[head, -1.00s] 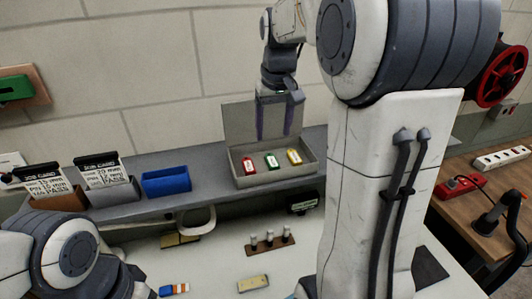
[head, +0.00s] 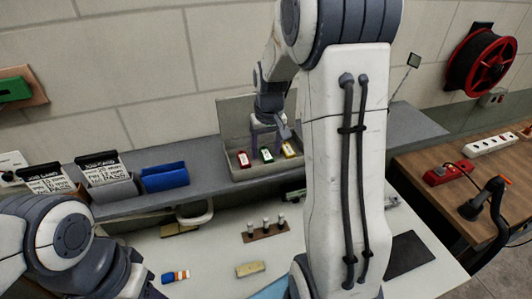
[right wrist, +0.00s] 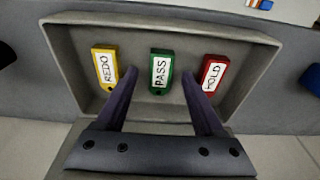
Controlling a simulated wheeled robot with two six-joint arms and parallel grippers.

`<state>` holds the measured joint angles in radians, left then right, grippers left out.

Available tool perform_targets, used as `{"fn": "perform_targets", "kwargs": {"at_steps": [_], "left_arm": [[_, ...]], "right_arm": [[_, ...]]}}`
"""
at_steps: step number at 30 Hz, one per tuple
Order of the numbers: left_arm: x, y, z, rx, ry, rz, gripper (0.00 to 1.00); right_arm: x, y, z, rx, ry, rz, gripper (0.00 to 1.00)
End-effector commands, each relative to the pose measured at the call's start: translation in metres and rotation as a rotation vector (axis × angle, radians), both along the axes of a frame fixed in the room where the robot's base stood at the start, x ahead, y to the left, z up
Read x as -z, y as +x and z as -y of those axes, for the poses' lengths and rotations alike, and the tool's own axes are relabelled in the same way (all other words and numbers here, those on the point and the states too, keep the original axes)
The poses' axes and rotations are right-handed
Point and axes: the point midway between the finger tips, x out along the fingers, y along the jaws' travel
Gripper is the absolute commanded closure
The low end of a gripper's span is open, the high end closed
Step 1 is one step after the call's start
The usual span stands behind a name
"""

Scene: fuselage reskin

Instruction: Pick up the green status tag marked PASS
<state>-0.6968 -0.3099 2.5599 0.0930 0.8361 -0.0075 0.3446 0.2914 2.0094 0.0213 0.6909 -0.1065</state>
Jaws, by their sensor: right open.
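The green tag marked PASS (right wrist: 160,72) lies in the middle of a grey open box (right wrist: 270,100), between the yellow REDO tag (right wrist: 105,68) and the red HOLD tag (right wrist: 213,74). In the head view the green tag (head: 267,154) sits between the red tag (head: 243,159) and the yellow tag (head: 289,149). My right gripper (head: 268,138) is open above the box. In the right wrist view its fingers (right wrist: 158,77) appear on either side of the green tag, with nothing held. Contact cannot be told. Of my left arm only links show, at lower left.
The box's raised lid (head: 233,112) stands behind the tags on the grey shelf (head: 410,122). A blue bin (head: 165,178) and job cards (head: 104,170) are to the left. Below are a peg block (head: 266,232) and the white worktop (head: 215,250).

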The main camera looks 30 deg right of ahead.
Motion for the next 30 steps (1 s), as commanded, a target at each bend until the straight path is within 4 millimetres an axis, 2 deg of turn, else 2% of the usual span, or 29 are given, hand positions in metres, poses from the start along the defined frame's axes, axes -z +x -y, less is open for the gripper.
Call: {"fn": "perform_targets", "kwargs": {"at_steps": [2, 5, 6, 8, 20, 25, 28, 30], "left_arm": [[0.0, 0.0, 0.0, 0.0, 0.0, 0.0, 0.5], [0.0, 0.0, 0.0, 0.0, 0.0, 0.0, 0.5], [0.0, 0.0, 0.0, 0.0, 0.0, 0.0, 0.5], [0.0, 0.0, 0.0, 0.0, 0.0, 0.0, 0.5], [0.003, 0.0, 0.0, 0.0, 0.0, 0.0, 0.5], [0.013, 0.0, 0.0, 0.001, 0.0, 0.0, 0.5], [0.023, 0.0, 0.0, 0.001, 0.0, 0.0, 0.5], [0.03, 0.0, 0.0, 0.0, 0.0, 0.0, 0.5]], "right_arm": [[0.0, 0.0, 0.0, 0.0, 0.0, 0.0, 0.3], [0.0, 0.0, 0.0, 0.0, 0.0, 0.0, 0.64], [0.0, 0.0, 0.0, 0.0, 0.0, 0.0, 0.8], [0.0, 0.0, 0.0, 0.0, 0.0, 0.0, 1.0], [-0.004, 0.0, 0.0, 0.0, 0.0, 0.001, 1.0], [-0.021, 0.001, 0.0, 0.0, -0.002, 0.006, 1.0], [-0.04, 0.001, 0.001, 0.0, -0.003, 0.008, 1.0], [-0.047, -0.014, 0.009, 0.007, -0.003, 0.007, 1.0]]}}
